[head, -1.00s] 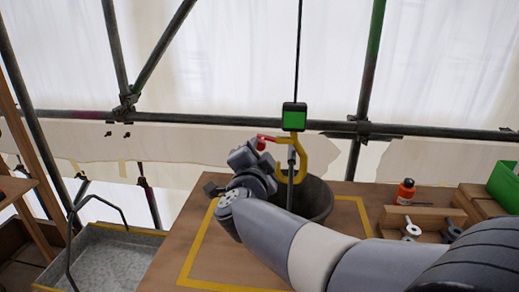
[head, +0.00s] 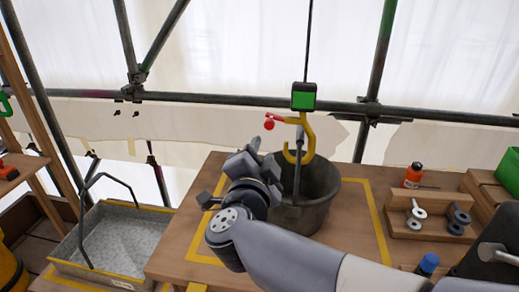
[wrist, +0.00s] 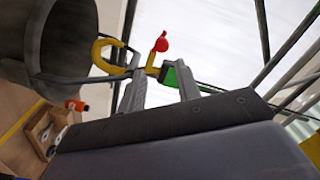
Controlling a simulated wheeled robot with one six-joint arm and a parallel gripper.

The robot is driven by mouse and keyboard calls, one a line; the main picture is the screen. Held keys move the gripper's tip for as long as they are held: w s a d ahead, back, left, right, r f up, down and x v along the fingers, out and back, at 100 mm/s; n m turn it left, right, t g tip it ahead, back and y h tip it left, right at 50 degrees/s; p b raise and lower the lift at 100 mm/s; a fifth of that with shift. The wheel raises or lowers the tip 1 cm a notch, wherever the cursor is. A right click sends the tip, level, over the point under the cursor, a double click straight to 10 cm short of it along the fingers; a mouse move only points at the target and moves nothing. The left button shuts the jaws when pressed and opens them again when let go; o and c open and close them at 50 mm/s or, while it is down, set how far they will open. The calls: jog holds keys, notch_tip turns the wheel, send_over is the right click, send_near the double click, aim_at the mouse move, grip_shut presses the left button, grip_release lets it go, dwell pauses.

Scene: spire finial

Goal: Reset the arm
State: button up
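My gripper (head: 243,152) is raised over the wooden table, left of the dark bucket (head: 322,205). In the wrist view its two fingers (wrist: 161,90) stand apart with nothing held between them. A yellow hook (head: 307,140) with a red-tipped lever (head: 271,122) and a green-faced block (head: 304,97) hangs on a thin cable above the bucket. The hook also shows in the wrist view (wrist: 103,50), beyond the fingers. The bucket's handle appears to be at the hook; I cannot tell whether it is hooked on. My forearm covers part of the table.
A wooden rack (head: 400,226) with metal eye bolts, an orange bottle (head: 413,175), a blue-capped bottle (head: 427,264) and a green crate (head: 509,170) are at the right. A grey metal tray (head: 118,240) is at the lower left. Scaffold poles (head: 230,100) cross behind.

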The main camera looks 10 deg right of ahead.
aim_at(268, 128)
jog(key=shift+w, duration=0.15)
jog(key=x, duration=1)
jog(key=shift+w+d+b, duration=0.15)
jog(key=shift+w+b, duration=0.2)
jog(key=shift+f, duration=0.1)
jog(key=shift+s, duration=0.1)
